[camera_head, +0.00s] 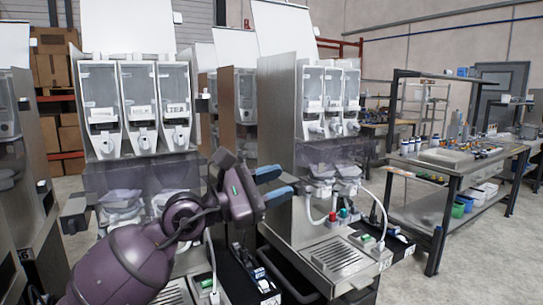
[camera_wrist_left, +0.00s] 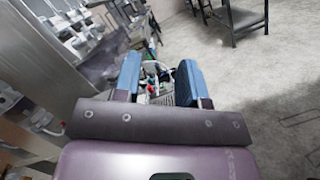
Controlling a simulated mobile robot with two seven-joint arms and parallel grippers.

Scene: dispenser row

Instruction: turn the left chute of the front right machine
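The front right machine (camera_head: 280,110) is a metal dispenser with three clear canisters in a row. Its left chute (camera_head: 316,130) is a white knob-like spout under the left canister (camera_head: 313,88). My left gripper (camera_head: 275,185) is in front of this machine, below and to the left of that chute, and apart from it. Its two blue fingers are spread with nothing held between them; they also show open in the left wrist view (camera_wrist_left: 160,82). The left chute cannot be made out clearly in the wrist view. My right gripper is not in view.
Another three-canister machine (camera_head: 130,100) stands to the left, partly behind my left arm. Below the front right machine's chutes are clear bins (camera_head: 345,170), a white hose (camera_head: 385,205) and a drip tray (camera_head: 335,255). A workbench (camera_head: 455,175) stands at right, with open floor before it.

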